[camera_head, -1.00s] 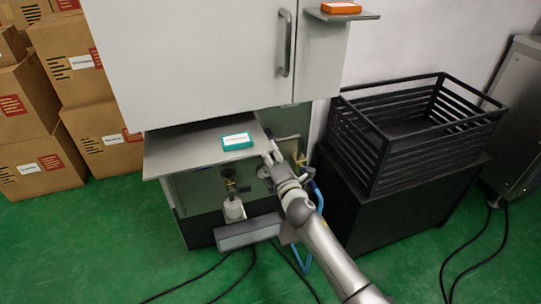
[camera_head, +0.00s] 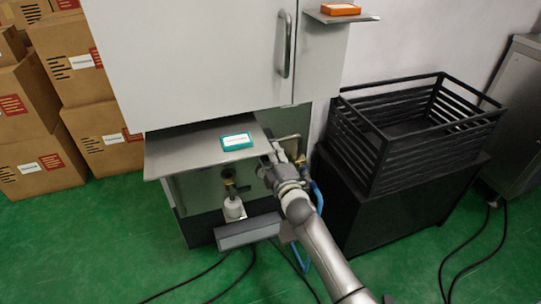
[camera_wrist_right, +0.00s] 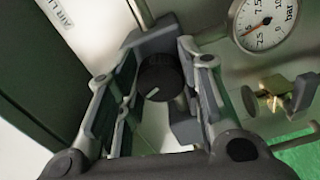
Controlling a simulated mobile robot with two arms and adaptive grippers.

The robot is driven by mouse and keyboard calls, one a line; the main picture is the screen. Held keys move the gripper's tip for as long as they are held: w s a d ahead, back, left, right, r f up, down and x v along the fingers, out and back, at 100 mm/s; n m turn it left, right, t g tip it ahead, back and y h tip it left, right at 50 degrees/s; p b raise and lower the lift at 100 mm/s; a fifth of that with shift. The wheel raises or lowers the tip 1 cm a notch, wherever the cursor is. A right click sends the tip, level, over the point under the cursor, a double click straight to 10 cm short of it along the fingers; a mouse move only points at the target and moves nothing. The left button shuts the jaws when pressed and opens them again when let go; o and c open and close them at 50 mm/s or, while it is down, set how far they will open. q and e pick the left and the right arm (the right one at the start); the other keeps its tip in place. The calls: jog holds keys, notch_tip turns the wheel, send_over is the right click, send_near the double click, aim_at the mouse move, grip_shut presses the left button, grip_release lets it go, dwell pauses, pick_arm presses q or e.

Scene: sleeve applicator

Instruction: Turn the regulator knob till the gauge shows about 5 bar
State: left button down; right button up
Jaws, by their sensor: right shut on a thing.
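The regulator knob (camera_wrist_right: 158,80) is black with a pale mark and sits between the fingers of my right gripper (camera_wrist_right: 160,85) in the right wrist view. The gripper is shut on it. The round white gauge (camera_wrist_right: 268,18) shows at the top right there, partly cut off. Its orange needle points down-left, seemingly between the 2.5 and 5 marks; the exact reading is hard to tell. In the head view my right gripper (camera_head: 273,160) reaches under the shelf at the machine's lower right, and the knob is hidden. My left gripper is not in view.
A brass fitting (camera_wrist_right: 270,95) is near the gauge. A black crate (camera_head: 400,115) stands right. Cables lie on the green floor.

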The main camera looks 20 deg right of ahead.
jog(key=shift+f, duration=0.1)
jog(key=o, duration=1)
jog(key=shift+s, duration=0.15)
jog(key=s, duration=1.1)
jog(key=shift+s+d, duration=0.25)
jog(key=shift+s, duration=0.1)
